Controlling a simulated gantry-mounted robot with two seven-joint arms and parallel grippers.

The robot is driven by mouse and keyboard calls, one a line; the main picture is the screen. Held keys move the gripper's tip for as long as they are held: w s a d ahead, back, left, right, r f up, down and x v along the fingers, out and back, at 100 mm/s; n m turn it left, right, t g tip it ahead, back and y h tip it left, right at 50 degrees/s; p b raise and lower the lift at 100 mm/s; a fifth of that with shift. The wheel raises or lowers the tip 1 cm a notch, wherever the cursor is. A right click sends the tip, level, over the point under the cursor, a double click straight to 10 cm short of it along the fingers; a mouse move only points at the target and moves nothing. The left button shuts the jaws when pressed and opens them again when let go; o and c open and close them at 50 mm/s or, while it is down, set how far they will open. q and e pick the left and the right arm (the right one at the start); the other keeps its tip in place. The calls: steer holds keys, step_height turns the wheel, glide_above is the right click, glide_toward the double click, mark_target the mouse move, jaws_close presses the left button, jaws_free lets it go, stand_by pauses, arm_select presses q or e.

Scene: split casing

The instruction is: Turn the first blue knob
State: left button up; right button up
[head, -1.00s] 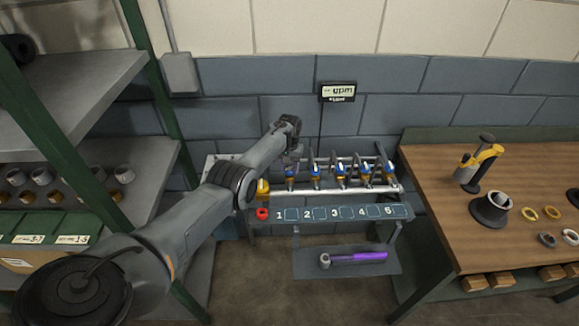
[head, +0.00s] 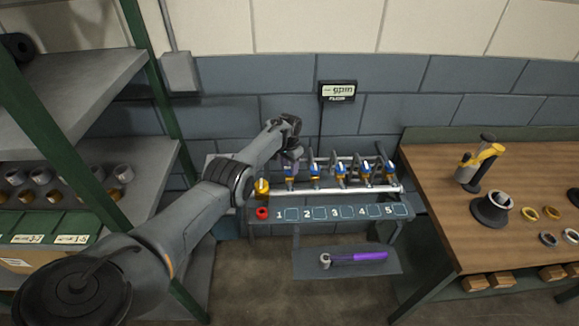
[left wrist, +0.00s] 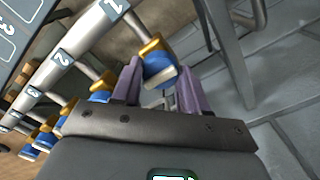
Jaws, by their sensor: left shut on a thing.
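A row of blue knobs on gold valve bodies runs along the pipe rack in the head view. The first blue knob (head: 290,170) is at the left end of the row. In the left wrist view, the first blue knob (left wrist: 159,75) sits between my purple fingers, beside the pipe marked 1. My left gripper (head: 291,158) reaches down onto it from above and is shut on it; it also shows in the left wrist view (left wrist: 160,88). The gripper partly hides the knob in the head view. My right gripper is not in view.
A yellow valve (head: 262,187) and a red knob (head: 262,213) are at the rack's left end. A numbered panel (head: 330,214) fronts the rack. A purple-handled tool (head: 358,257) lies on a lower shelf (head: 310,271). A wooden bench (head: 432,185) stands right, green-framed shelving (head: 145,165) left.

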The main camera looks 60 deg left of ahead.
mark_target(289, 167)
arm_select(q)
steer(key=o, duration=1.1)
steer(key=shift+c, duration=0.2)
steer(key=shift+r+p, duration=0.4)
steer(key=shift+r, duration=0.1)
step_height(289, 167, up, 10)
steer(key=p, duration=0.4)
steer(key=shift+f, duration=0.15)
steer(key=shift+f, duration=0.1)
